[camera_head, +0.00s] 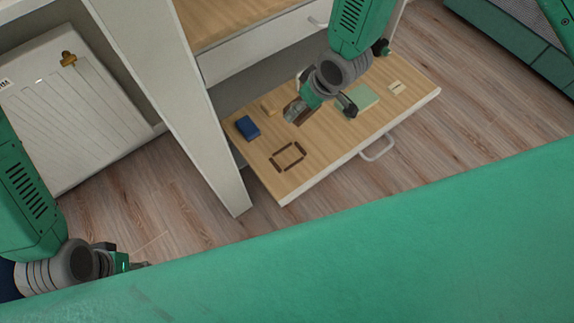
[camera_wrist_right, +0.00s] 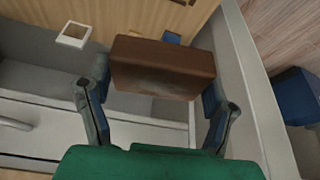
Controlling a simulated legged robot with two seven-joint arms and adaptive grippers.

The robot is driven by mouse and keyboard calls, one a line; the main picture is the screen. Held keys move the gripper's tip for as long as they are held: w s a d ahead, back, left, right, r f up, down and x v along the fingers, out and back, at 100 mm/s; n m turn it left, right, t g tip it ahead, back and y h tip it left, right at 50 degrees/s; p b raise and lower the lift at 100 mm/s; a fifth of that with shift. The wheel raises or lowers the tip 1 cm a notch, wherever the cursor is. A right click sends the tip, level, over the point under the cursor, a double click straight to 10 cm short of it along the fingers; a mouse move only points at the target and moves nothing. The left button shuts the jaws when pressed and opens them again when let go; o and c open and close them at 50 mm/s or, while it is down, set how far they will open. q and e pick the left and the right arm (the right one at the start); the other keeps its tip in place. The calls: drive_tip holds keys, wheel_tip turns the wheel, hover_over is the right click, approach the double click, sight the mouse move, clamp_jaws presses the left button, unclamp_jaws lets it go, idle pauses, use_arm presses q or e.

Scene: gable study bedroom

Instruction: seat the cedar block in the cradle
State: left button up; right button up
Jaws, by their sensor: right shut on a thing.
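The cedar block (camera_wrist_right: 162,68) is a reddish-brown block, held crosswise between the fingers of my right gripper (camera_wrist_right: 157,100) in the right wrist view. In the head view my right gripper (camera_head: 322,96) is over the pulled-out drawer, and a brown end of the block (camera_head: 296,111) shows beside it. The cradle appears to be the dark brown rectangular frame (camera_head: 288,157) near the drawer's front left; its inside looks empty. The block is apart from it, up and to the right in the picture. My left gripper (camera_head: 132,263) is at lower left, away from the drawer, its fingers unclear.
The wooden drawer (camera_head: 330,143) also bears a blue block (camera_head: 247,127), a small tan block (camera_head: 269,105), a pale green pad (camera_head: 361,99) and a small cream piece (camera_head: 397,88). A white cabinet panel (camera_head: 200,125) stands at its left.

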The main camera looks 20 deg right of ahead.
drive_tip(key=f+n+b, duration=0.1)
drive_tip(key=f+b, duration=0.1)
drive_tip(key=f, duration=0.4)
drive_tip(key=w+f+b, duration=0.1)
drive_tip(key=f+b, duration=0.2)
drive_tip(key=f, duration=0.4)
drive_tip(key=w+f+n+y+b, duration=0.1)
drive_tip(key=f+b, duration=0.1)
drive_tip(key=f, duration=0.5)
drive_tip(key=shift+w+a+f+n+b, duration=0.1)
drive_tip(key=shift+a+f+n+b, duration=0.1)
drive_tip(key=shift+f+n+b, duration=0.1)
use_arm(q)
wheel_tip(320, 180, down, 11)
drive_tip(key=b, duration=0.1)
drive_tip(key=shift+a, duration=0.2)
use_arm(e)
drive_tip(key=shift+a+f+g, duration=0.1)
drive_tip(key=shift+f+g, duration=0.2)
drive_tip(key=shift+f, duration=1.55)
use_arm(q)
drive_tip(key=shift+f+b, duration=0.1)
drive_tip(key=shift+b, duration=0.2)
use_arm(e)
drive_tip(key=shift+f, duration=0.2)
drive_tip(key=o, duration=0.8)
drive_tip(key=shift+f, duration=0.15)
drive_tip(key=o, duration=0.4)
use_arm(q)
drive_tip(key=shift+f, duration=0.15)
